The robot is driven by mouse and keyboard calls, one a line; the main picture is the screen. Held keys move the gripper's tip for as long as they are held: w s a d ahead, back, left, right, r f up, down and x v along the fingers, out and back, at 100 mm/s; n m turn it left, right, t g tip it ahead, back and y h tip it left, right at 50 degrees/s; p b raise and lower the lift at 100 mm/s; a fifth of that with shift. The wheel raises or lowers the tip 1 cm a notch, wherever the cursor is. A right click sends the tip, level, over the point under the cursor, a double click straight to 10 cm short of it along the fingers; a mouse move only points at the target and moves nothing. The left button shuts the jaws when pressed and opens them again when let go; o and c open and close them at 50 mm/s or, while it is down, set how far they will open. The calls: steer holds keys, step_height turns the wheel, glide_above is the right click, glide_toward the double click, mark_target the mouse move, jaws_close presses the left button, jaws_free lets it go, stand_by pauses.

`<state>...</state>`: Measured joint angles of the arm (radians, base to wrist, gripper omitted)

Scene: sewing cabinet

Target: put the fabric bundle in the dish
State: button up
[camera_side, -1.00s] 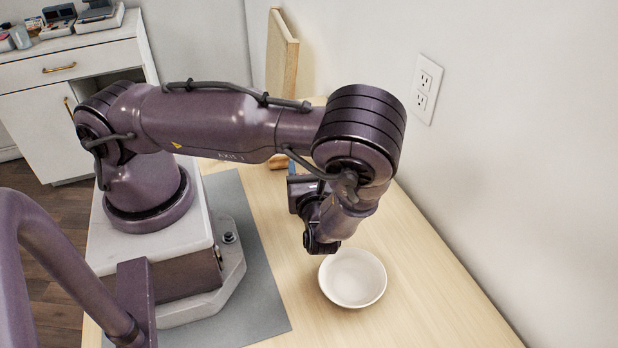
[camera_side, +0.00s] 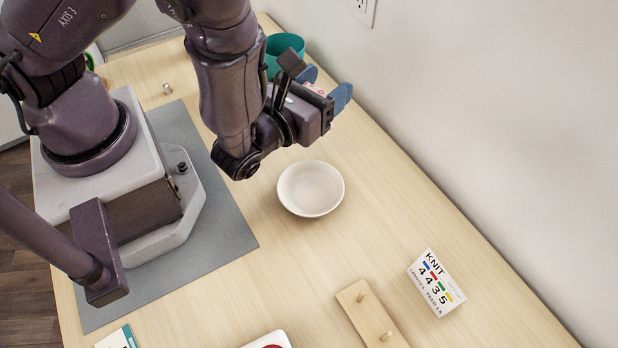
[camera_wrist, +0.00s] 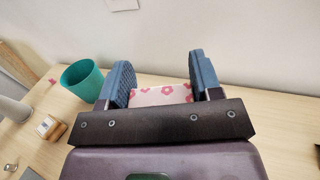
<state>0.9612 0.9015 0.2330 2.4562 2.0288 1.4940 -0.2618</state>
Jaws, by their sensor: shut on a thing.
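My gripper (camera_side: 326,86) is shut on the fabric bundle, which is pale pink with darker pink flowers. In the side view a small part of the bundle (camera_side: 316,88) shows between the blue fingers; the rest is hidden. In the wrist view the bundle (camera_wrist: 160,96) spans the space between the fingers (camera_wrist: 161,72). The dish (camera_side: 311,188) is a round, shallow white bowl on the table, and its visible inside is empty. In the side view my gripper appears above and beyond the dish, pointing toward the wall side.
A teal cup (camera_side: 285,46) stands beyond my gripper and shows at left in the wrist view (camera_wrist: 82,78). A KNIT card (camera_side: 436,283) and a wooden board with pegs (camera_side: 370,312) lie near the front. The wall borders the table at right. The table around the dish is clear.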

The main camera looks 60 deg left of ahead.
steer(key=d+m+t+h, duration=0.1)
steer(key=d+m+h, duration=0.3)
steer(key=d+h, duration=0.15)
steer(key=shift+s+f, duration=0.2)
steer(key=shift+f, duration=3.45)
steer(key=shift+f, duration=0.1)
steer(key=shift+f, duration=0.5)
steer(key=o, duration=0.9)
